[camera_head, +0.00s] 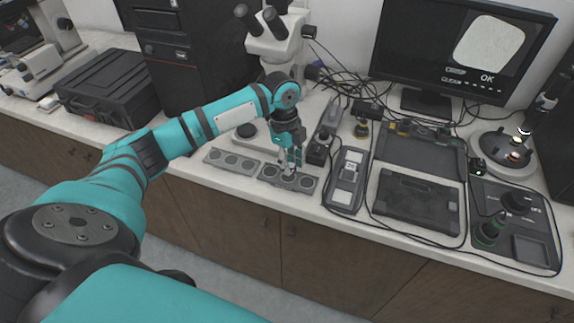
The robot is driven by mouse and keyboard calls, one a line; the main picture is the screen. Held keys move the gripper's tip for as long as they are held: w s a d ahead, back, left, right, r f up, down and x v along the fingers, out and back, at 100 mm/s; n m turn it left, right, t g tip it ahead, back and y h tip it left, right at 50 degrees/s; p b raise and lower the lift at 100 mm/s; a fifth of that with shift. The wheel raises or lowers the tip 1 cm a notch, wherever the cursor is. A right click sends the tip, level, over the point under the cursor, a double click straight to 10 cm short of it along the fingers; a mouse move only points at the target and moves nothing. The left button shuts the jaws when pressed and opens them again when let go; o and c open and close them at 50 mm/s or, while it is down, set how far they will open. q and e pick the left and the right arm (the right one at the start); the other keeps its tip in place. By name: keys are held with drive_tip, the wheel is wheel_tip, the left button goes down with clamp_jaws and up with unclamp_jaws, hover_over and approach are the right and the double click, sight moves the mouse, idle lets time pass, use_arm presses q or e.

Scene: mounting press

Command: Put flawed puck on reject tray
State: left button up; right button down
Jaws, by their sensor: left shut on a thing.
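My left gripper (291,163) points down over the right-hand grey tray (304,185), which has a row of round recesses. Its fingers are shut on a small pale puck (289,172), mostly hidden by the fingertips, at about the middle recess. I cannot tell whether the puck touches the tray. A second grey tray (212,154) with round recesses lies just left of it. I cannot read which tray is for rejects. My right gripper is not in view.
A microscope (272,38) stands behind the gripper. A grey handheld device (346,181) lies close to the right of the tray. A monitor (418,45) shows a pale shape and "CLEAN OK". The counter's front edge is near the trays.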

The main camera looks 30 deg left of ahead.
use_arm(q)
drive_tip(key=shift+w+a+f, duration=0.15)
drive_tip(key=shift+a, duration=0.4)
drive_tip(key=shift+f+p, duration=0.45)
drive_tip(key=shift+f, duration=1.3)
drive_tip(key=o, duration=0.7)
drive_tip(key=shift+f, duration=0.1)
drive_tip(key=r, duration=0.4)
drive_tip(key=a+r+b, duration=0.1)
drive_tip(key=r, duration=0.7)
drive_tip(key=shift+a+r, duration=0.15)
drive_tip(key=shift+a, duration=0.05)
